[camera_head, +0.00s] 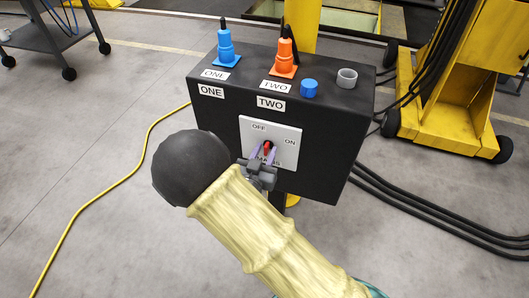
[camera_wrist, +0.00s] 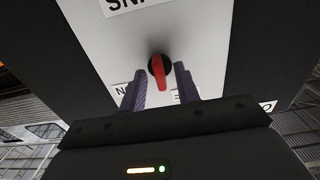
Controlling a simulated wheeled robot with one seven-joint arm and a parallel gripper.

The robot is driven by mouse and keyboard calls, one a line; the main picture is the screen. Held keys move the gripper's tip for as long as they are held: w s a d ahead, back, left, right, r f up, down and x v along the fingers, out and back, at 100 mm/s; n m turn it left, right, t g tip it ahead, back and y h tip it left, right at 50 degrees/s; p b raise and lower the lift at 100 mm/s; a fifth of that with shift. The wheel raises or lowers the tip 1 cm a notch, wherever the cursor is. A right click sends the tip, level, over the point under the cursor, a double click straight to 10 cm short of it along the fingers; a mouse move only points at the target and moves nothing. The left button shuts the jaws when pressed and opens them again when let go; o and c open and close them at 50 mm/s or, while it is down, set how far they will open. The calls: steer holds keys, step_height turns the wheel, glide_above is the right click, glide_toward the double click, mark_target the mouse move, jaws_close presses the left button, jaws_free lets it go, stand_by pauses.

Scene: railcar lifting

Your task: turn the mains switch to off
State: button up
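The mains switch is a red knob (camera_head: 268,147) on a white plate (camera_head: 288,135) marked OFF at upper left, ON at right and MAINS below. The wrist view shows the plate upside down, with the red knob (camera_wrist: 160,80) on a dark round base. Its handle stands nearly upright on the plate, between the two marks; I cannot tell its exact setting. My gripper (camera_head: 264,153) is at the plate with its purple fingers open, one on each side of the knob. In the wrist view a gap shows between each finger and the knob. The MAINS label is partly hidden by my gripper.
The plate is on a black control box (camera_head: 225,118). A blue lever (camera_head: 225,46), an orange lever (camera_head: 284,55), a blue button (camera_head: 309,88) and a grey ring (camera_head: 347,78) stand on its top. Yellow machinery (camera_head: 440,110) and black cables are at right; a yellow cable (camera_head: 125,178) crosses the floor.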

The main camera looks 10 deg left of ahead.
steer(key=shift+s, duration=0.1)
steer(key=s+a+p, duration=0.1)
steer(key=s, duration=1.6)
steer(key=shift+a, duration=0.15)
steer(key=w+d+m+g+y, duration=0.1)
steer(key=w+d+g, duration=0.35)
steer(key=w, duration=0.25)
steer(key=w+d+g+y, duration=0.1)
steer(key=w+d+g, duration=0.3)
steer(key=w+g, duration=0.15)
steer(key=s+d+r+n+g, duration=0.1)
steer(key=s+d+r+g, duration=0.15)
steer(key=d, duration=0.45)
steer(key=s+d+r+g, duration=0.1)
steer(key=s+d, duration=0.2)
steer(key=d, duration=0.5)
steer(key=s+d+r+n+g, duration=0.1)
steer(key=s+d+r+g, duration=0.1)
steer(key=d, duration=0.5)
steer(key=w+p+v, duration=0.2)
steer(key=p+v, duration=1)
steer(key=w+a+r+p+v, duration=0.1)
steer(key=w+p+v, duration=0.2)
steer(key=p+v, duration=0.8)
steer(key=shift+s+a+r+h+p, duration=0.2)
steer(key=shift+a+r+h+p, duration=0.2)
steer(key=shift+r+p, duration=0.15)
